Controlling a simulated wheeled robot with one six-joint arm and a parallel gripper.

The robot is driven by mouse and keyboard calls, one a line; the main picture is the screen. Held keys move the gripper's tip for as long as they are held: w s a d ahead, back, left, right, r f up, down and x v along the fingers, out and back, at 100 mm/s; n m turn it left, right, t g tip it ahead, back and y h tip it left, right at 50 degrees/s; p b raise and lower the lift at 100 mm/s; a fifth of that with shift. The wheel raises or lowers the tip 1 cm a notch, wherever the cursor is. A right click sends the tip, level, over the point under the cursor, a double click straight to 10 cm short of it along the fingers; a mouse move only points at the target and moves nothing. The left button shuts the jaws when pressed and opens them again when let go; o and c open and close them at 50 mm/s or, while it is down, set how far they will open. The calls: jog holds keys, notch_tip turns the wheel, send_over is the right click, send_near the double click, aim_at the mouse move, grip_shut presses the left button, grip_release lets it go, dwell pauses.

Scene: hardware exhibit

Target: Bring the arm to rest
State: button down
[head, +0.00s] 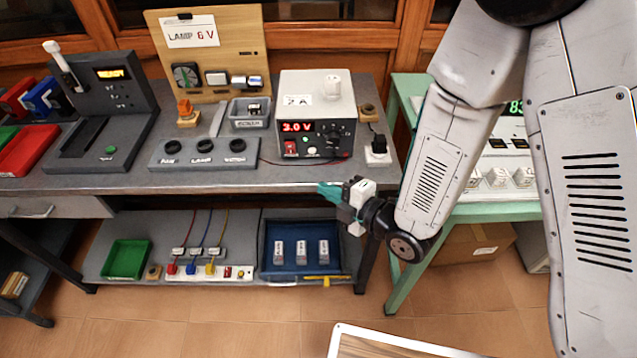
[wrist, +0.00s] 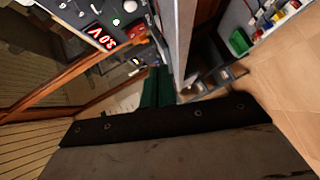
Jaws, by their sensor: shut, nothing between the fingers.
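My gripper (head: 330,192) shows in the head view just in front of the workbench's front edge, at about the height of the bench top. Its green fingers are shut with nothing between them and point left. In the wrist view the green fingers (wrist: 158,86) are together at the middle of the picture. My white arm comes down from the upper right and bends at the elbow above the gap between the two benches.
The grey workbench (head: 230,178) holds a power supply (head: 312,150) reading 3.0 V, a row of knobs and a wooden lamp board (head: 240,50). Its lower shelf holds a blue tray (head: 275,230) and a green tray (head: 125,259). A green bench (head: 480,212) stands right. The floor in front is mostly clear.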

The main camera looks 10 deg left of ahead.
dwell(0.6)
jog(key=s+d+f+m+g+h, duration=0.1)
jog(key=d+f+m+g+h, duration=0.15)
jog(key=f+m+h, duration=0.35)
jog(key=d+r+m+g+h, duration=0.1)
jog(key=d+r+m+h, duration=0.2)
jog(key=d, duration=0.5)
jog(key=d+r+m+g+h, duration=0.1)
jog(key=d+m+h, duration=0.35)
jog(key=d, duration=0.35)
jog(key=s+d+r+m, duration=0.4)
jog(key=s+d+r, duration=0.1)
jog(key=r, duration=0.4)
jog(key=s+d+r+m+g, duration=0.1)
jog(key=s+d+r+m, duration=0.4)
jog(key=r, duration=0.3)
jog(key=s+d+r+m, duration=0.5)
jog(key=s+d+r, duration=0.2)
jog(key=r, duration=0.2)
jog(key=shift+d+r, duration=0.3)
jog(key=shift+r, duration=0.05)
jog(key=shift+g, duration=0.25)
